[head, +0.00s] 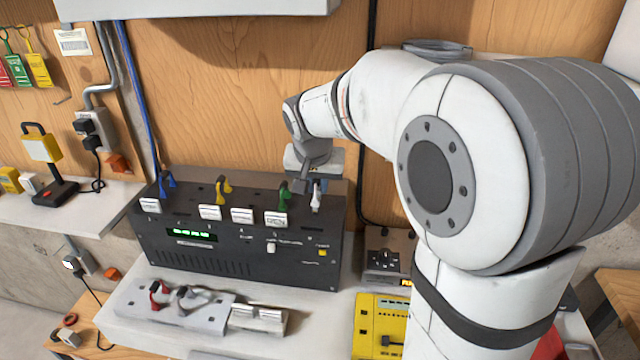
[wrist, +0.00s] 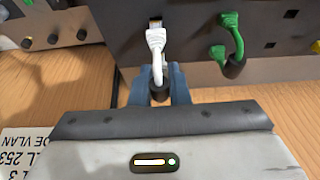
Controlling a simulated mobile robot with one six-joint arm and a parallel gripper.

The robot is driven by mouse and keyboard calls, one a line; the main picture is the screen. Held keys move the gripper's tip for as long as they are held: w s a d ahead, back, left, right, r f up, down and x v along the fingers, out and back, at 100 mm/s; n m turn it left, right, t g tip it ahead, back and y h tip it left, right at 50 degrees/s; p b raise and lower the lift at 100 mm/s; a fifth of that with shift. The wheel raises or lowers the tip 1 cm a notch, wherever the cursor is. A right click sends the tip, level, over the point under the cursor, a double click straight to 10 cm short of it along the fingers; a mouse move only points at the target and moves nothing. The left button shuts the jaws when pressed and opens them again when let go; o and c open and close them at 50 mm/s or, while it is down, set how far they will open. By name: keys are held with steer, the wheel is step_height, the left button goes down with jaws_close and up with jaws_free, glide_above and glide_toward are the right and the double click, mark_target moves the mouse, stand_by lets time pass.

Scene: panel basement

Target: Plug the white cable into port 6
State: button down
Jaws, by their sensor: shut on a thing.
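The white cable's plug (wrist: 156,40) is in front of the dark panel in the wrist view, its tip at a port opening (wrist: 155,22). I cannot tell whether it is seated in it. My gripper (wrist: 160,90) has its blue fingers closed around the cable's dark lower end, just below the white plug. In the head view my gripper (head: 317,180) is at the right end of the black panel box (head: 232,255), with the white plug (head: 316,196) under it. The port numbers are too small to read, so I cannot tell which is port 6.
A green cable (wrist: 231,40) is plugged in to the right of the white plug in the wrist view. Blue (head: 166,183) and yellow (head: 223,188) cables stand along the box top, with white tags between. A grey tray (head: 135,300) and yellow device (head: 375,325) lie in front.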

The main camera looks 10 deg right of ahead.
steer(key=shift+f+b, duration=0.9)
steer(key=shift+b, duration=0.45)
stand_by(2.6)
steer(key=c, duration=1.3)
jaws_free()
steer(key=shift+o, duration=0.6)
steer(key=shift+o, duration=1.4)
steer(key=shift+w+r, duration=0.1)
steer(key=shift+r, duration=0.05)
steer(key=shift+r+p, duration=2.45)
steer(key=shift+r, duration=1.2)
